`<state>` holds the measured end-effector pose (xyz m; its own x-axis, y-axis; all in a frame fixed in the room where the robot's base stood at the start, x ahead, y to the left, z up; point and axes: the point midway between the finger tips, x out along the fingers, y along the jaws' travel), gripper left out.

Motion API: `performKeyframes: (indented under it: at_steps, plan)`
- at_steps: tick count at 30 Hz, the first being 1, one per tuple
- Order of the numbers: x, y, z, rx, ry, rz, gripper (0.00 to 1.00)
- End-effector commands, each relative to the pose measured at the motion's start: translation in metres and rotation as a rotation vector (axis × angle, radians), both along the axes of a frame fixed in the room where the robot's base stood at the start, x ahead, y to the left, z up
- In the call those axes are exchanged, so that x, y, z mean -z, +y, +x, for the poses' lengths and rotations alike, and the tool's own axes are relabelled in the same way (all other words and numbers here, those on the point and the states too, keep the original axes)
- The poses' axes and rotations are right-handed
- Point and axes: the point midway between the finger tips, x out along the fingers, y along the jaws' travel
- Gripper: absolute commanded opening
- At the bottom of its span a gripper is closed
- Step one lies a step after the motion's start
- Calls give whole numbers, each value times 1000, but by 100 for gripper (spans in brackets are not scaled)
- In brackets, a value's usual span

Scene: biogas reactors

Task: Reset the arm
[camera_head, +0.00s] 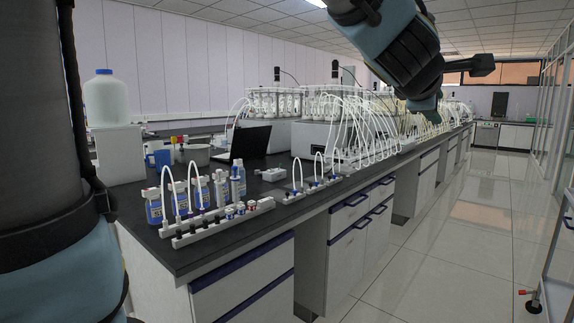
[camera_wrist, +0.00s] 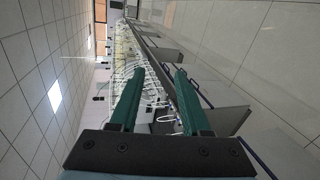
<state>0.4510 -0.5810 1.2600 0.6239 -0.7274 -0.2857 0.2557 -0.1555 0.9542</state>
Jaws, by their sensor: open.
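My arm reaches across the top of the head view, raised above the aisle side of the long bench. In the wrist view my gripper (camera_wrist: 158,100) shows two green fingers standing well apart, with nothing between them. The wrist view is turned on its side, with the ceiling on the left and the floor on the right. The bench and its tubes show beyond the fingers. In the head view I cannot make out the fingers clearly.
The tiled aisle floor (camera_head: 455,240) on the right is clear. A metal-framed glass partition (camera_head: 545,130) borders it.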

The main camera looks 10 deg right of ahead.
Motion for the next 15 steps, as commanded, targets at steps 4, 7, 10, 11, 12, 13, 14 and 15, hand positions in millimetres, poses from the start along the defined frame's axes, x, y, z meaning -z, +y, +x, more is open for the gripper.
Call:
performKeyframes:
  at_steps: [4, 7, 10, 11, 12, 13, 14, 15]
  plan:
    - [74, 62, 56, 26, -72, 315, 47]
    - [122, 110, 79, 73, -88, 519, 47]
    - [168, 165, 92, 136, -75, 711, 47]
    - [182, 181, 93, 159, -67, 766, 47]
    - [199, 204, 94, 192, -51, 837, 47]
    - [212, 222, 93, 220, -39, 888, 47]
    - [224, 240, 90, 249, -22, 937, 47]
    - [240, 263, 86, 290, 1, 998, 47]
